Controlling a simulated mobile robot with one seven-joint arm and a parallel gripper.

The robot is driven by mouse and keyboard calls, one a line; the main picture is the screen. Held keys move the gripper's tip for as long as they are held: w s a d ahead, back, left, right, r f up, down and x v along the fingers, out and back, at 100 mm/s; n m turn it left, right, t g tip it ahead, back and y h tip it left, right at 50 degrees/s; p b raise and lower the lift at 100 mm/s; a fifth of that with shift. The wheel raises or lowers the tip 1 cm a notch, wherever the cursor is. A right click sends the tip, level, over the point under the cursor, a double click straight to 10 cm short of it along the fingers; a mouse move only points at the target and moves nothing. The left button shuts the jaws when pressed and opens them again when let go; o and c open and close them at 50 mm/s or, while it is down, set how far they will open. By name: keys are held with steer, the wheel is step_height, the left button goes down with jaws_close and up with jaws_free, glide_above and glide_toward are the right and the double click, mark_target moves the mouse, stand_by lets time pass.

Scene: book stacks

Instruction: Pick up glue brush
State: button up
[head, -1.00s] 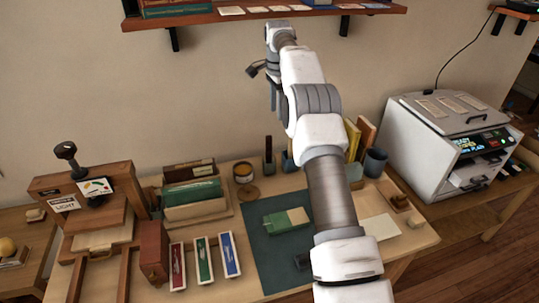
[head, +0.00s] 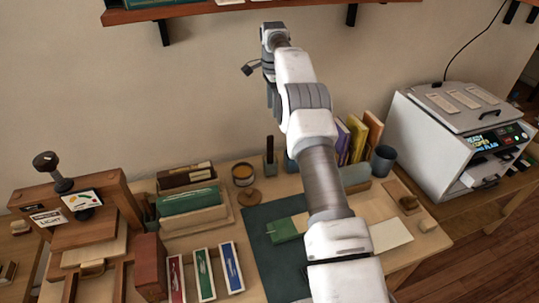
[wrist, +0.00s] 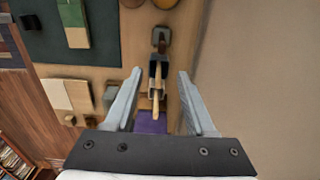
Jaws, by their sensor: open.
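In the wrist view a light wooden handle, which looks like the glue brush (wrist: 156,105), rises from a small dark holder (wrist: 154,70). It points toward the camera, between my fingers. My gripper (wrist: 160,73) is open, with one finger on each side of the handle and a gap on both sides. Whether the fingers are level with the handle is hard to tell. In the head view my arm hides most of this holder, and the brush cannot be made out.
A grey block with a dark upright handle (head: 270,150) stands beside the holder. Upright books (head: 358,140) and a dark cup (head: 383,161) stand to the right. A round pot (head: 243,175) stands left. The wall is close behind, with a shelf (head: 240,12) above.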

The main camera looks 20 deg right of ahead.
mark_target(270, 136)
step_height(270, 136, down, 10)
steer(key=shift+r, duration=0.1)
steer(key=shift+w+a+f, duration=0.1)
steer(key=shift+a+f, duration=0.05)
steer(key=shift+f, duration=1.2)
steer(key=shift+w+a+f, duration=0.1)
steer(key=shift+a+f, duration=0.05)
steer(key=shift+f, duration=1.15)
jaws_close()
